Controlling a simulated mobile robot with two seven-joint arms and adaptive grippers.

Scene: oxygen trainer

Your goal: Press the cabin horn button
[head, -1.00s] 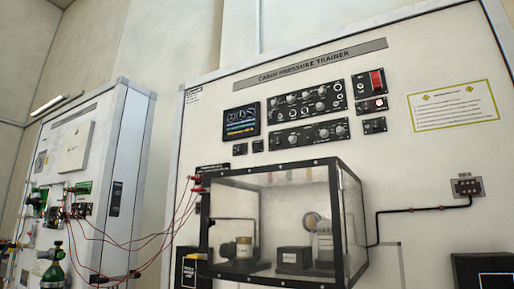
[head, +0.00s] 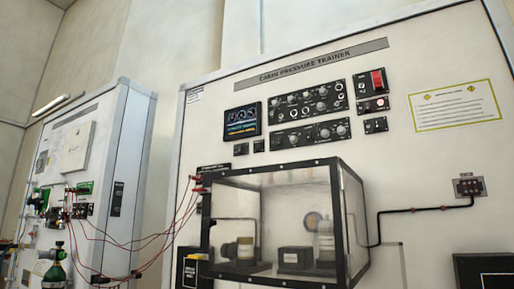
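The cabin pressure trainer panel (head: 420,58) stands upright in the head view. Black control modules are mounted on its upper middle, including an upper knob module (head: 308,102) and a lower knob module (head: 311,134). Two small square black modules (head: 241,149) sit below the screen. The labels are too small to read, so I cannot tell which one is the cabin horn button. Neither gripper shows.
A clear box with a black frame (head: 283,180) juts out from the panel below the controls. Red cables (head: 150,240) run from its left side to a second panel (head: 105,150) at the left. A lit screen (head: 242,119) and a yellow-edged notice (head: 455,105) flank the controls.

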